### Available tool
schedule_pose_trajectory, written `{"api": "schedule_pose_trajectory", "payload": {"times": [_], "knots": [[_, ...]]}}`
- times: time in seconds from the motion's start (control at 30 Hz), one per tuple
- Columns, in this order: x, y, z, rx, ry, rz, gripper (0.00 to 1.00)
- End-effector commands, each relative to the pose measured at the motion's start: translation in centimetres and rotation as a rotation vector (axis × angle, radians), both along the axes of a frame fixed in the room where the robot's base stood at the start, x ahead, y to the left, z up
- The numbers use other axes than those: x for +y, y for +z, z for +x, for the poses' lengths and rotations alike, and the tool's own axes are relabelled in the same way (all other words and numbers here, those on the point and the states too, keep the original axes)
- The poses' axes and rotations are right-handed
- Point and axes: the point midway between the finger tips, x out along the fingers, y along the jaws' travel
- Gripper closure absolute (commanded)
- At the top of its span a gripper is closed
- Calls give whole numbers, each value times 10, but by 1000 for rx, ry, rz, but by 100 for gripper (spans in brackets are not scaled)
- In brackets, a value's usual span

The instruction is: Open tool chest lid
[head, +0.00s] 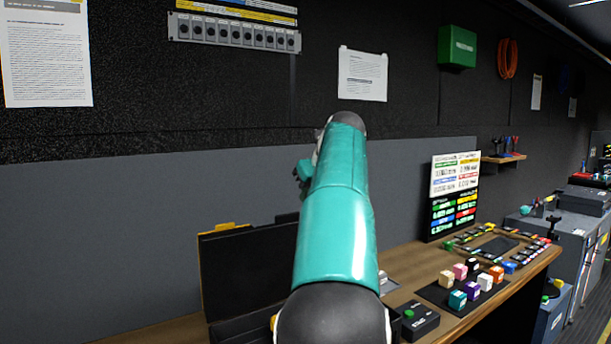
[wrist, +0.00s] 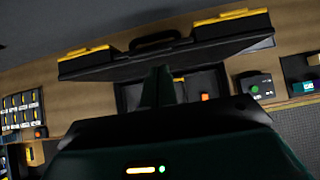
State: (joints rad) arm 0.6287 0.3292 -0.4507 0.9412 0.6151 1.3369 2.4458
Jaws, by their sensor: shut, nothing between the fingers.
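The black tool chest has its lid (head: 245,270) raised steeply, with a yellow latch on its upper edge. In the wrist view the lid (wrist: 210,58) spans the upper middle, with two yellow latches and a black handle (wrist: 155,38). Below it the open chest body (wrist: 205,84) shows a dark inside with a small orange item. My gripper (wrist: 160,78) is shut and empty, and overlaps the lid and chest body in the picture. I cannot tell whether it touches the lid. In the head view my teal arm hides the chest's right part and most of the gripper.
The chest stands on a wooden desk (head: 440,270). To its right are a black box with a green button (head: 420,320), a dark pad with several coloured blocks (head: 466,290), and a standing sign board (head: 455,195). A grey wall panel (head: 120,240) is behind.

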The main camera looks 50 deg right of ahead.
Motion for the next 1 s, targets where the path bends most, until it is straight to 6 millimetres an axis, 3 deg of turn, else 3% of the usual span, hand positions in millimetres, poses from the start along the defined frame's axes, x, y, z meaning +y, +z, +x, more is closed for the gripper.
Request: {"api": "schedule_pose_trajectory", "payload": {"times": [0.4, 0.87, 1.0], "knots": [[-5, 38, 10, 1, -2, -1, 100], [-2, 44, 10, 2, -1, 1, 100], [8, 45, 9, 7, 51, -32, 100]]}}
